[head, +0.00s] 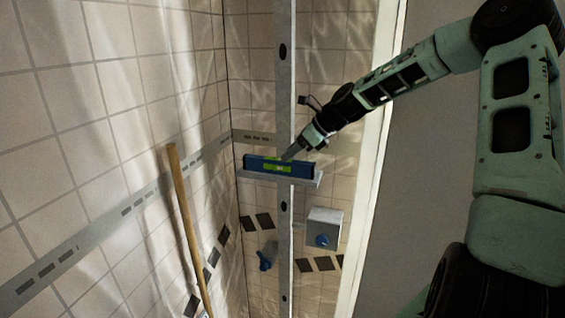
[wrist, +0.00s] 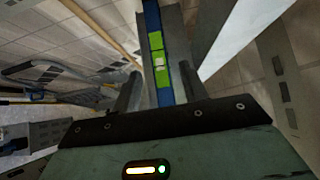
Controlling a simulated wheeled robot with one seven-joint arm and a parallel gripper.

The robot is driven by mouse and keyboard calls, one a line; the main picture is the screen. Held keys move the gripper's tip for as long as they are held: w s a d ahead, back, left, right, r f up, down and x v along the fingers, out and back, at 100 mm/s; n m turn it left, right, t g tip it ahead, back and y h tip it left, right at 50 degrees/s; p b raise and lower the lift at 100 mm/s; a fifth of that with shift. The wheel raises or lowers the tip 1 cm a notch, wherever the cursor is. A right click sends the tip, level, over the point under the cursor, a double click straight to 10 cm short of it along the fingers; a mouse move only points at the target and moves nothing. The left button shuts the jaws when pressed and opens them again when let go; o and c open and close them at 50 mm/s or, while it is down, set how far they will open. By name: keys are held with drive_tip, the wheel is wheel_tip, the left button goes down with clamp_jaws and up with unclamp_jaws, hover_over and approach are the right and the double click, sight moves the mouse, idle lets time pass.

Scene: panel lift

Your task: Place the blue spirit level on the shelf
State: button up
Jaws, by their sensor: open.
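The blue spirit level (head: 261,165), with bright green parts in its middle, lies flat along the narrow grey shelf (head: 306,182) in the head view. My gripper (head: 291,153) reaches down to it from the upper right. In the wrist view the level (wrist: 152,22) runs away from me between the two dark fingers of my gripper (wrist: 160,75). The fingers are apart, one on each side of the level. Gaps show beside the level, but I cannot tell whether either finger touches it. The level's underside is hidden.
A wooden pole (head: 184,220) leans at the left tiled wall. A white box (head: 324,229) with a blue knob is below right. A pale vertical edge (head: 375,170) stands right of the tiled recess.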

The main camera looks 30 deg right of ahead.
drive_tip(key=b+v, duration=0.1)
drive_tip(key=v, duration=0.5)
drive_tip(key=shift+s+d+r, duration=0.15)
drive_tip(key=shift+s+r, duration=0.1)
drive_tip(key=s+a+f+n+g, duration=0.25)
drive_tip(key=a+n, duration=0.25)
drive_tip(key=a, duration=0.3)
drive_tip(key=s+a+f+n+g+h, duration=0.15)
drive_tip(key=s+a+n, duration=0.3)
drive_tip(key=a, duration=0.45)
drive_tip(key=s+a+f+n+g, duration=0.2)
drive_tip(key=a+f+n, duration=0.1)
drive_tip(key=a+n, duration=0.4)
drive_tip(key=s+a+n+h, duration=0.1)
drive_tip(key=s+a+n, duration=0.2)
drive_tip(key=s+n, duration=0.3)
drive_tip(key=s+a+f+n+h, duration=0.1)
drive_tip(key=s+a+n, duration=0.2)
drive_tip(key=s+n, duration=0.4)
drive_tip(key=s+a+n+g+h, duration=0.1)
drive_tip(key=s+a+n, duration=0.3)
drive_tip(key=s, duration=0.6)
drive_tip(key=n, duration=0.2)
drive_tip(key=shift+s+f+n, duration=0.3)
drive_tip(key=shift+s+n, duration=0.05)
drive_tip(key=shift+s, duration=0.05)
drive_tip(key=shift+f+h, duration=0.1)
drive_tip(key=shift+h, duration=0.15)
